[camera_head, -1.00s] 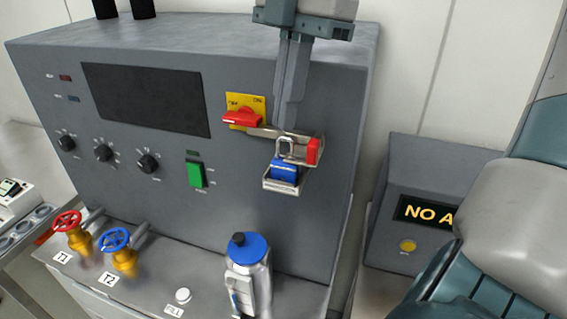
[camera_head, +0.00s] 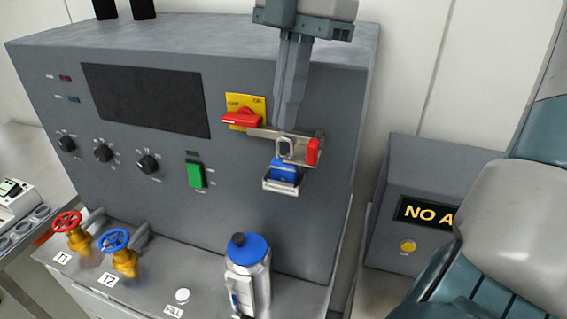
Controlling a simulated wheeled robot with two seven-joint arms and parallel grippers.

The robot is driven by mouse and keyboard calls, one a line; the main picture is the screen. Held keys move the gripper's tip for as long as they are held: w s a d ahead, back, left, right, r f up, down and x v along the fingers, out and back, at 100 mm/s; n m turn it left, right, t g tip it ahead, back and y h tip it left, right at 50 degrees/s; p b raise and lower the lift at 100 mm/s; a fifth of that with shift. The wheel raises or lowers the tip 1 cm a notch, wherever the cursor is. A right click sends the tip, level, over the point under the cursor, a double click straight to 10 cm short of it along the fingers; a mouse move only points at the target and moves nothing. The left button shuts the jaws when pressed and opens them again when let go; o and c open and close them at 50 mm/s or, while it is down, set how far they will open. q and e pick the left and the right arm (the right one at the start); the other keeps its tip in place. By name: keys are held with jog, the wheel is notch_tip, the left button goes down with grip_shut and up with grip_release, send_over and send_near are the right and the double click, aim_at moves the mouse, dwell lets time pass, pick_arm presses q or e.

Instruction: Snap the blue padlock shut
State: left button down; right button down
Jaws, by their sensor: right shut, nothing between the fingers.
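The blue padlock (camera_head: 285,170) is on the grey cabinet's front, with its metal shackle (camera_head: 285,147) upward at a metal hasp plate (camera_head: 303,138). Its lower part sits in a small labelled holder (camera_head: 281,186). From this view I cannot tell whether the shackle is fully seated. My right gripper (camera_head: 285,128) comes down from above, fingers together and empty, its tips just above or at the shackle; contact is unclear. The left gripper is not in view.
A red rotary handle (camera_head: 242,119) on a yellow plate is left of the hasp, and a red block (camera_head: 312,151) is right of it. A blue-capped bottle (camera_head: 248,270) stands on the ledge below. Two valves (camera_head: 121,252) are at lower left.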

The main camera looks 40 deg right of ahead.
jog(key=shift+f+b, duration=1.35)
jog(key=shift+b, duration=0.05)
dwell(0.8)
jog(key=shift+r, duration=0.15)
jog(key=shift+r+p, duration=1.65)
jog(key=shift+r, duration=1.25)
